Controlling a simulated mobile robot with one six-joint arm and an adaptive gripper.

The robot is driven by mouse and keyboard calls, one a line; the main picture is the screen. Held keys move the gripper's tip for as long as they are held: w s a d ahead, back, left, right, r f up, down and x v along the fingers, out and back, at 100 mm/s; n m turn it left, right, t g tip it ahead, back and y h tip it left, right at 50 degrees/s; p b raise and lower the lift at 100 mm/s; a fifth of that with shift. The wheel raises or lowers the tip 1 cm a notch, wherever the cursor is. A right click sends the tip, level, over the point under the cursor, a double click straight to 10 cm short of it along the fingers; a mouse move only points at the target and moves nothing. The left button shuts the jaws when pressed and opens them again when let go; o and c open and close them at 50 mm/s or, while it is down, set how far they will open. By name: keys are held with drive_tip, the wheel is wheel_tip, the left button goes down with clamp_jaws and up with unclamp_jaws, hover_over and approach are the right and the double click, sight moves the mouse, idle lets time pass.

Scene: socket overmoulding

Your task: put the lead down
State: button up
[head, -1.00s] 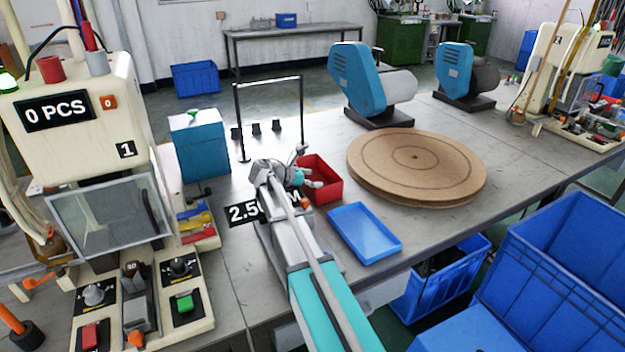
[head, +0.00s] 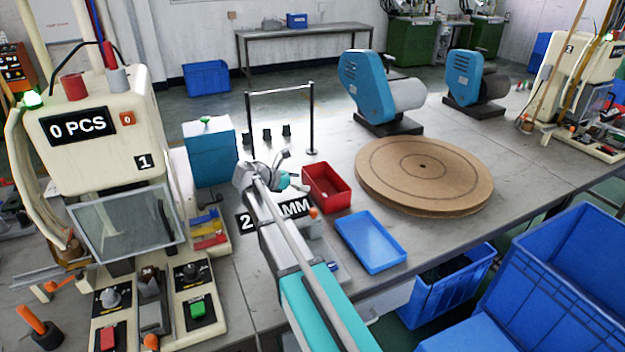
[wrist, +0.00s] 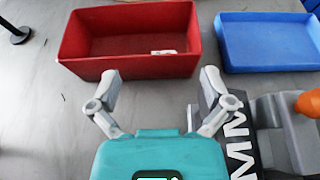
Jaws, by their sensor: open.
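My gripper (wrist: 160,88) is open, with its two grey fingers spread and nothing between them. In the head view my gripper (head: 294,172) is above the table, just left of the red bin (head: 337,201). The red bin also shows in the wrist view (wrist: 77,42), beyond my fingertips. A small whitish piece (wrist: 163,52) lies inside it; it is too small to tell whether it is part of the lead. I cannot make out a lead for certain in either view.
A blue tray (head: 371,242) is right of the red bin. A black MM sign (head: 296,207) and a grey device with an orange knob (wrist: 308,102) are close to my gripper. A round wooden turntable (head: 424,170) stands behind right; machine 1 (head: 95,150) stands left.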

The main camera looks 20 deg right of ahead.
drive_tip(key=shift+p+v, duration=0.5)
drive_tip(key=shift+v, duration=1.45)
